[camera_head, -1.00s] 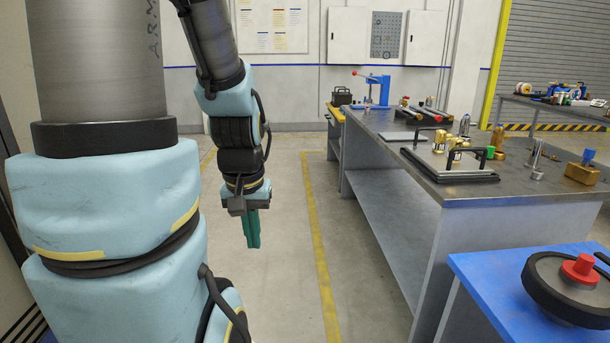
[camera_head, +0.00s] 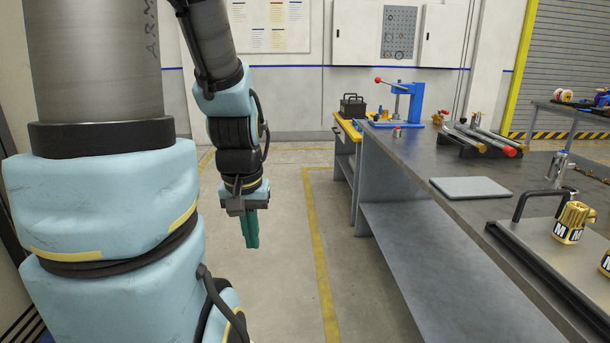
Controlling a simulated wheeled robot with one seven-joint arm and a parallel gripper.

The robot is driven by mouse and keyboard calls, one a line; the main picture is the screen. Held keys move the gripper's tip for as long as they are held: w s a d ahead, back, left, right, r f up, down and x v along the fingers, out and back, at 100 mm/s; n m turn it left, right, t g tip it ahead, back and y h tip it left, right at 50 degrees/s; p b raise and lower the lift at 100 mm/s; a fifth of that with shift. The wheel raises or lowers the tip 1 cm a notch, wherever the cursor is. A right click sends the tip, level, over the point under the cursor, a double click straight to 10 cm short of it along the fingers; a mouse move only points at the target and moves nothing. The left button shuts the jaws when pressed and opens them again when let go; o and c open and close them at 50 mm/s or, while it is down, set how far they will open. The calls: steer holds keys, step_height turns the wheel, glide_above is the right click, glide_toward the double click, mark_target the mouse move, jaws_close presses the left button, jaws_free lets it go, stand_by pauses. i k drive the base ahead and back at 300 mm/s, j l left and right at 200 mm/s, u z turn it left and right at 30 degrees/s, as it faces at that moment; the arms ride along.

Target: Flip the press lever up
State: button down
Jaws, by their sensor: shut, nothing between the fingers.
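The blue press (camera_head: 415,103) stands at the far end of the long grey workbench. Its lever (camera_head: 391,84) is a thin bar with a red knob (camera_head: 378,80) at its left end. The lever points left from the press head, roughly level, with the knob slightly higher. My gripper (camera_head: 251,243) hangs down over the open floor, left of the bench and well apart from the press. Its green fingers are shut and hold nothing.
The workbench (camera_head: 460,207) runs along the right. A flat grey plate (camera_head: 470,189), a rack of rods (camera_head: 480,139) and a black-handled tray (camera_head: 540,245) are on it. A black toolbox (camera_head: 352,106) stands on a yellow cart (camera_head: 347,128). The floor between my arm and the bench is clear.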

mark_target(377, 79)
steer(key=i+u, duration=0.1)
steer(key=i, duration=0.35)
steer(key=i+l+u, duration=0.15)
steer(key=i, duration=0.35)
steer(key=i+l+u, duration=0.1)
steer(key=i, duration=0.35)
steer(key=i+l+u, duration=0.1)
steer(key=i, duration=0.35)
steer(key=i+l+z, duration=0.1)
steer(key=i+l, duration=0.35)
steer(key=l, duration=0.2)
steer(key=i+l+z, duration=0.1)
steer(key=i+l, duration=0.4)
steer(key=l, duration=0.15)
